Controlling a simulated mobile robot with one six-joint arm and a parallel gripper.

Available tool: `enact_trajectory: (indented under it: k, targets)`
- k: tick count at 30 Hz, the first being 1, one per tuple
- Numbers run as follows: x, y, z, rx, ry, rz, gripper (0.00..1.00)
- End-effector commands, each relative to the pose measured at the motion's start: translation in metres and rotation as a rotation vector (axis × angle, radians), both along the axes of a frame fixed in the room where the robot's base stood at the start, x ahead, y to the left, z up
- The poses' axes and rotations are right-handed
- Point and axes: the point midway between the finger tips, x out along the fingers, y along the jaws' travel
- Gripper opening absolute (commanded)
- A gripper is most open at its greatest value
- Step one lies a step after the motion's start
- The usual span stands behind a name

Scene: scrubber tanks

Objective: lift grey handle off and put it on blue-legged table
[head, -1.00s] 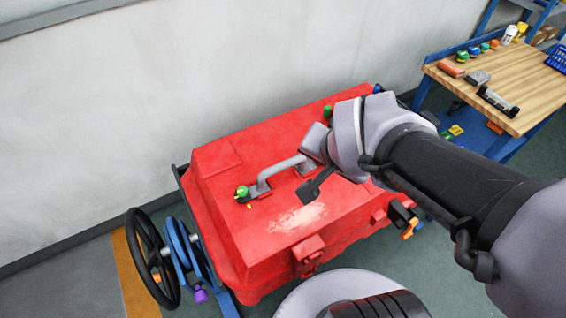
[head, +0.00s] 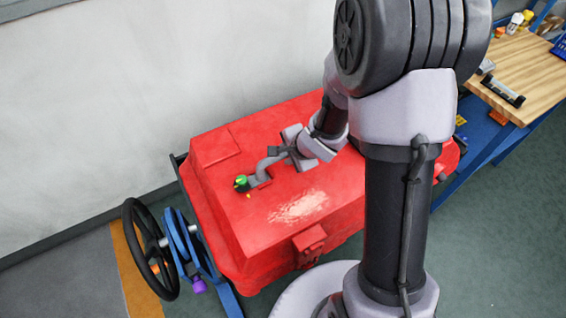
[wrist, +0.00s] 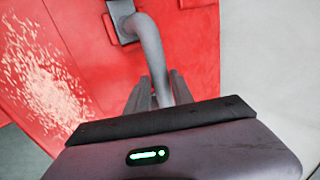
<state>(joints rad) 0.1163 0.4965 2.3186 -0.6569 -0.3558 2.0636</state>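The grey handle (head: 265,167) is a bent tube on top of the red scrubber tank (head: 235,205). My gripper (head: 282,152) is at the handle's raised bar, above the tank's top. In the wrist view the handle (wrist: 148,40) runs down between the two dark fingers of my gripper (wrist: 160,92), which lie close against it on both sides. The handle's near foot still sits on the red lid; its far end is hidden by my gripper. The blue-legged table (head: 535,75) has a wooden top and stands at the upper right, partly hidden by my arm.
A green-topped knob (head: 241,183) sits beside the handle's left end. A black handwheel (head: 148,252) and blue reel (head: 180,245) stand left of the tank. A grey and black tool (head: 503,91) lies on the table, with bare wood beside it. A pale wall runs behind.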

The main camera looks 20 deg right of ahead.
Motion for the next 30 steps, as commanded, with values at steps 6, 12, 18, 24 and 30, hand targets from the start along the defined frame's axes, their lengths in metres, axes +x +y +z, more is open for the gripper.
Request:
enact_trajectory:
  k: [6, 12, 18, 24, 30]
  targets:
    - [0.02, 0.008, -0.038, -0.001, 0.0, 0.001, 0.29]
    - [0.027, 0.01, -0.04, 0.0, 0.0, -0.001, 0.29]
    - [0.026, 0.01, -0.04, 0.0, 0.0, -0.001, 0.01]
    - [0.026, 0.01, -0.039, -0.001, -0.001, -0.001, 0.0]
    - [0.026, 0.01, -0.037, -0.001, -0.001, -0.001, 0.0]
